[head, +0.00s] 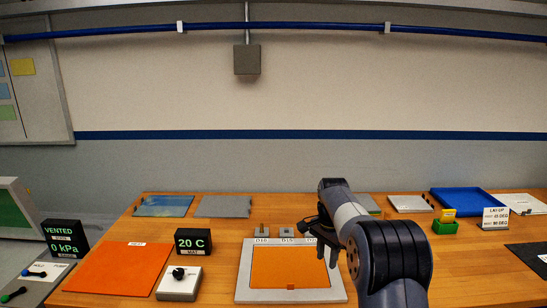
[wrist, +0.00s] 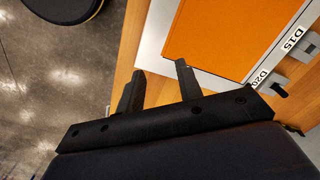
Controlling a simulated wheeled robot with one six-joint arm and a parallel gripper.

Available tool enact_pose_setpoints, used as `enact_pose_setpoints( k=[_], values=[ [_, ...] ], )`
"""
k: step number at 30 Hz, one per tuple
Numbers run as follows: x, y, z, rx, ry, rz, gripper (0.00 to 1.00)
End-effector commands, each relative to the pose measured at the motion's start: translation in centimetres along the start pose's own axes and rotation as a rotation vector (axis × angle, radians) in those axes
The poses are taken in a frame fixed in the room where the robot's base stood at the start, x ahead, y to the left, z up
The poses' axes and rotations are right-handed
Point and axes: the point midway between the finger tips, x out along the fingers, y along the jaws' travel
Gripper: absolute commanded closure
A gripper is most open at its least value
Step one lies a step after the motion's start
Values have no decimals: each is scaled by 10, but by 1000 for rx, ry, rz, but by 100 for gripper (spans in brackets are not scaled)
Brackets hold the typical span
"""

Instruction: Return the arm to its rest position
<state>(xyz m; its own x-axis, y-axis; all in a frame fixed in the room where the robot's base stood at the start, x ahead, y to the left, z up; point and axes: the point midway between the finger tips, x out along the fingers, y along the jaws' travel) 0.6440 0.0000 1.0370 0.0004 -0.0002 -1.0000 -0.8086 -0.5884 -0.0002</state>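My arm reaches up from the lower right of the head view and bends over the bench, in front of the right side of the orange plate in a pale frame (head: 240,296). My gripper (wrist: 160,67) shows in the wrist view with its two black fingers apart and nothing between them. In the head view the gripper is small, dark and partly hidden by my arm, close to the frame's right side. The wrist view also shows the orange plate (wrist: 225,35) and frame corner beyond the fingers, with labels D15 and D20.
The wooden bench (head: 220,268) holds an orange mat (head: 117,268), a 20 C display (head: 193,241), a knob box (head: 180,284), a blue tray (head: 465,201) and a yellow block (head: 447,213) at a green holder. A VENTED display (head: 65,237) stands left. Open floor (wrist: 50,90) shows beside the bench.

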Motion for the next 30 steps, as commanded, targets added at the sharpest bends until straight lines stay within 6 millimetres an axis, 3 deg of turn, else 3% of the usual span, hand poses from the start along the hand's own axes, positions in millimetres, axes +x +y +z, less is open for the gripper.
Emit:
enact_pose_setpoints(
  k=[16,30],
  values=[
    [17,14,10,-93,-1,1,66],
    [16,14,10,-102,4,-6,66]
  ],
)
